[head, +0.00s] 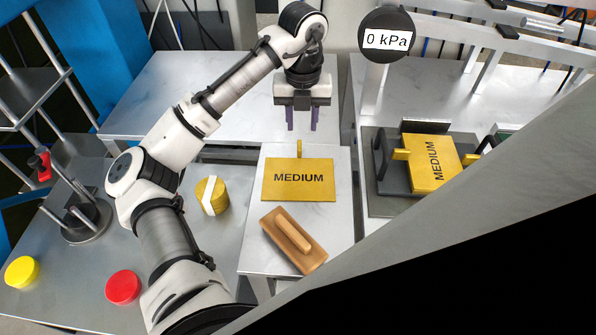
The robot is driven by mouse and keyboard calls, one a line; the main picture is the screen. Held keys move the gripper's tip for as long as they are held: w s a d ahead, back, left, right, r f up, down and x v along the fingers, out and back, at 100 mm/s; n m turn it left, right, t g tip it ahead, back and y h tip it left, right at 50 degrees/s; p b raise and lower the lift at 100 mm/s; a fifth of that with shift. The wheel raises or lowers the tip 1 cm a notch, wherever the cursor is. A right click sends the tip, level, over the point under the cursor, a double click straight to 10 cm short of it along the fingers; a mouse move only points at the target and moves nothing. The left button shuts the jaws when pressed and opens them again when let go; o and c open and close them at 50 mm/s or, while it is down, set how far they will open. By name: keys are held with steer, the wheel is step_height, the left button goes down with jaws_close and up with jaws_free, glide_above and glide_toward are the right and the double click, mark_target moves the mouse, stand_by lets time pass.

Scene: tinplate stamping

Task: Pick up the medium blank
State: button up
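A flat yellow plate labelled MEDIUM (298,190) lies on a white marble-look stand (262,240) in the middle of the head view. A small yellow tab rises at its back edge. A second yellow piece marked MEDIUM (425,180) sits in a dark fixture (385,205) at the right. I cannot tell from the view alone which is called the blank. My gripper (302,122) points down behind the plate on the stand, with its two purple fingers apart and nothing visible between them. It is clear of both yellow pieces.
A wooden block with a handle (293,240) lies on the stand in front of the plate. A yellow roll with a white band (212,195), a red disc (123,287) and a yellow disc (21,272) are at the left. A gauge (387,38) reads 0 kPa.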

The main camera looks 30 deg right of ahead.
steer(key=shift+a+f+p, duration=0.2)
steer(key=shift+f+p, duration=0.1)
steer(key=shift+f, duration=1.5)
steer(key=shift+a+f+p, duration=0.15)
steer(key=shift+f+p, duration=0.15)
steer(key=shift+f, duration=1.5)
jaws_close()
